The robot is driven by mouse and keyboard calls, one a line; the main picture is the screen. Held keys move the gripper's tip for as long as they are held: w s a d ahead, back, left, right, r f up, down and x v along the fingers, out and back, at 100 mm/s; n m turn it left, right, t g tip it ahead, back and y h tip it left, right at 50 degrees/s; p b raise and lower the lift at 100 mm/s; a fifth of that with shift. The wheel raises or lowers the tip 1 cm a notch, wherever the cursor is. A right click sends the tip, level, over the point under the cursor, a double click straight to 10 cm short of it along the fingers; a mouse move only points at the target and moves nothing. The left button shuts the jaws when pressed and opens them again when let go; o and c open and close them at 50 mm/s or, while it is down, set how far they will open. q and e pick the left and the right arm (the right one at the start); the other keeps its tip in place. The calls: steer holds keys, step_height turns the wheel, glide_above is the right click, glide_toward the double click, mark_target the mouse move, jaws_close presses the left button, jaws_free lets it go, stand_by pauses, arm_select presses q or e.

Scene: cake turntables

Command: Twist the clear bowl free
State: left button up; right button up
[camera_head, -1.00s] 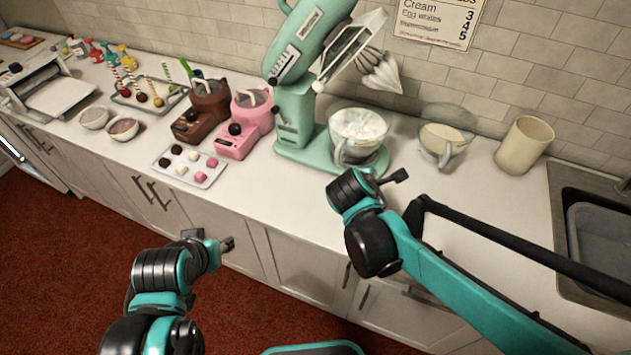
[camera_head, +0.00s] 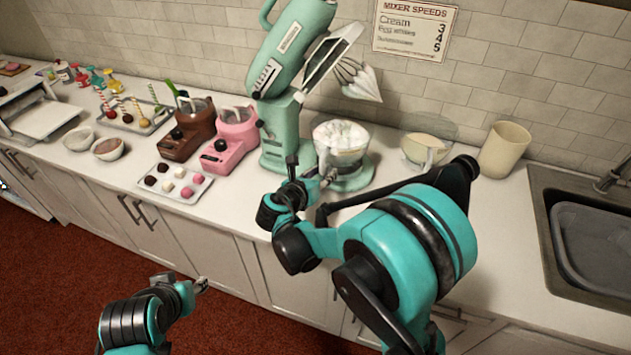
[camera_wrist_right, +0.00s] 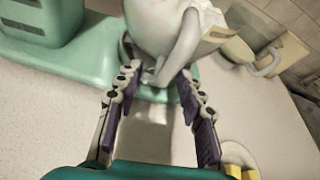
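The clear bowl (camera_head: 340,140) with white contents sits on the base of the mint-green stand mixer (camera_head: 285,85), whose head is tilted up. In the right wrist view the bowl (camera_wrist_right: 160,22) is at the top, with its handle (camera_wrist_right: 178,52) hanging toward me. My right gripper (camera_wrist_right: 155,95) is open, its two fingers spread on either side of the handle's lower end. Whether they touch it I cannot tell. In the head view my right gripper (camera_head: 310,178) is at the bowl's front left. My left gripper (camera_head: 200,285) hangs low in front of the cabinets, away from the bowl; its fingers are too small to read.
A pink melting pot (camera_head: 232,140) and a brown one (camera_head: 188,130) stand left of the mixer, with a sweets tray (camera_head: 175,183) in front. A measuring jug (camera_head: 425,148) and a beige cup (camera_head: 504,150) stand right. The sink (camera_head: 590,240) is far right.

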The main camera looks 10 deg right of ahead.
mark_target(337, 166)
steer(key=shift+x, duration=0.85)
jaws_close()
steer(key=shift+s+d+n+t+y, duration=0.5)
steer(key=shift+d+n+y, duration=0.1)
steer(key=shift+y, duration=0.1)
steer(key=shift+s+d+n+t+y+b, duration=0.35)
steer(key=shift+d+n+t+y, duration=0.15)
steer(key=shift+d+n+y, duration=0.2)
steer(key=shift+s+d+n+t+y, duration=0.2)
steer(key=shift+d+n+t+y, duration=0.1)
steer(key=shift+d+n+y, duration=0.4)
